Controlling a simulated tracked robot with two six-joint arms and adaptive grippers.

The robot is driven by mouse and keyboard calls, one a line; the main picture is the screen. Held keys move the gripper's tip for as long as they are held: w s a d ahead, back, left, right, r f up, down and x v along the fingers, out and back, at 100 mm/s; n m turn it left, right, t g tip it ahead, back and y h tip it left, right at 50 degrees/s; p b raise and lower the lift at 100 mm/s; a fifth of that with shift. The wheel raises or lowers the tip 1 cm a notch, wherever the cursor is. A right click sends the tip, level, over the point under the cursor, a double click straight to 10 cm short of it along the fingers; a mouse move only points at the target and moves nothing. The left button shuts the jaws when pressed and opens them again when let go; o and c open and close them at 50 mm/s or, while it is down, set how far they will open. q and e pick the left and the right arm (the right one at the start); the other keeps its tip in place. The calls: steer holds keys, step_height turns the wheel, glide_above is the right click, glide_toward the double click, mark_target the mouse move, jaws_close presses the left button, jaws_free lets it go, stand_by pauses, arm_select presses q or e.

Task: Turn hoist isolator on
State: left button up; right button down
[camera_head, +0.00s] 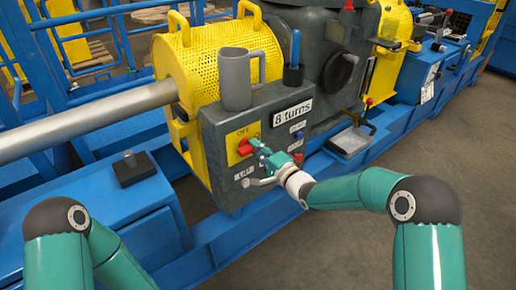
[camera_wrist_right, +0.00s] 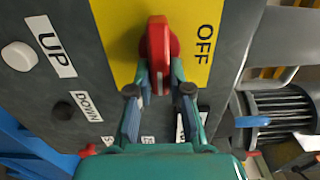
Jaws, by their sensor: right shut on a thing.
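The red hoist isolator knob (camera_head: 245,147) sits on a yellow plate (camera_head: 240,134) marked OFF, on the front of the grey control box (camera_head: 222,170). In the right wrist view the knob (camera_wrist_right: 158,45) has its long handle upright in the picture, with the word OFF on the yellow plate (camera_wrist_right: 197,65) to its right. My right gripper (camera_wrist_right: 159,80) has a finger on each side of the handle's lower end and is shut on it. In the head view my right gripper (camera_head: 258,152) reaches the knob from the right. My left arm shows at lower left, its gripper out of view.
A grey mug (camera_head: 237,84) and a blue-handled tool (camera_head: 295,50) in a dark holder stand on the box. An "8 turns" sign (camera_head: 292,113) and coloured buttons are right of the knob. UP (camera_wrist_right: 50,45) and DOWN (camera_wrist_right: 85,106) labels are nearby. Floor at right is clear.

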steer(key=shift+w+d, duration=0.2)
steer(key=shift+d, duration=0.1)
steer(key=c, duration=1.1)
jaws_free()
steer(key=shift+a, duration=0.15)
steer(key=shift+s+f, duration=0.1)
steer(key=v, duration=1.2)
